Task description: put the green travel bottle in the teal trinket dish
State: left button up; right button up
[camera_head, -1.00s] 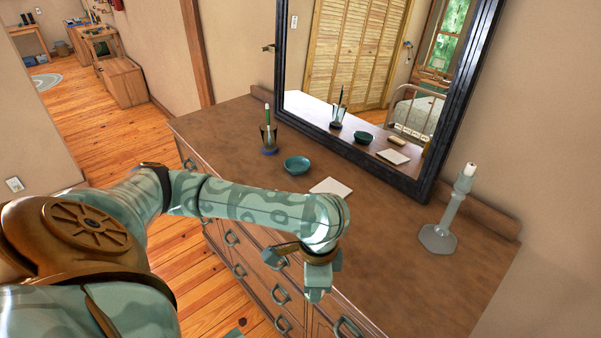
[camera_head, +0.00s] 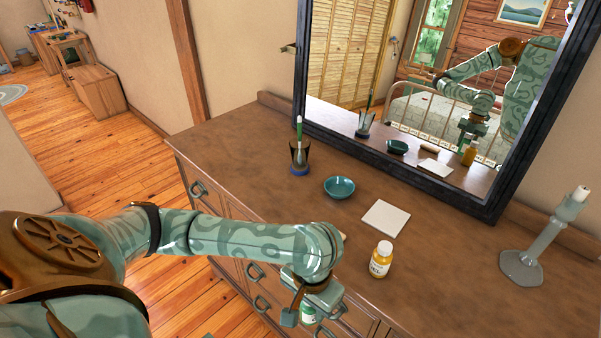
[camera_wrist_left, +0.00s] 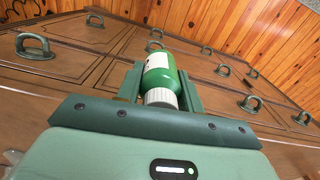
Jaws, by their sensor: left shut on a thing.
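The green travel bottle (camera_wrist_left: 161,78) has a white ribbed cap and a pale label; it sits between the fingers of my left gripper (camera_wrist_left: 160,95) in the left wrist view. In the head view my left gripper (camera_head: 308,306) is shut on the bottle (camera_head: 309,314), which shows only partly below the wrist. The gripper hangs at the dresser's front edge, in front of the drawers. The teal trinket dish (camera_head: 339,187) stands on the dresser top, farther back, and looks empty. My right gripper is not in view.
On the dresser top (camera_head: 450,285) stand a yellow bottle with a white cap (camera_head: 381,259), a white square tile (camera_head: 386,218), a dark cup with a brush (camera_head: 299,156) and a grey candlestick (camera_head: 540,240). A framed mirror (camera_head: 400,160) stands behind. Bare wood surrounds the dish.

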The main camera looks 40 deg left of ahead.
aim_at(339, 190)
jog(key=j+z, duration=0.15)
jog(key=j, duration=0.35)
jog(key=k+j+z, duration=0.15)
jog(key=j, duration=0.3)
jog(key=j+z, duration=0.15)
jog(key=j, duration=0.35)
jog(key=k+j+z, duration=0.15)
jog(key=j, duration=0.3)
jog(key=k+j+z, duration=0.15)
jog(key=j, duration=0.3)
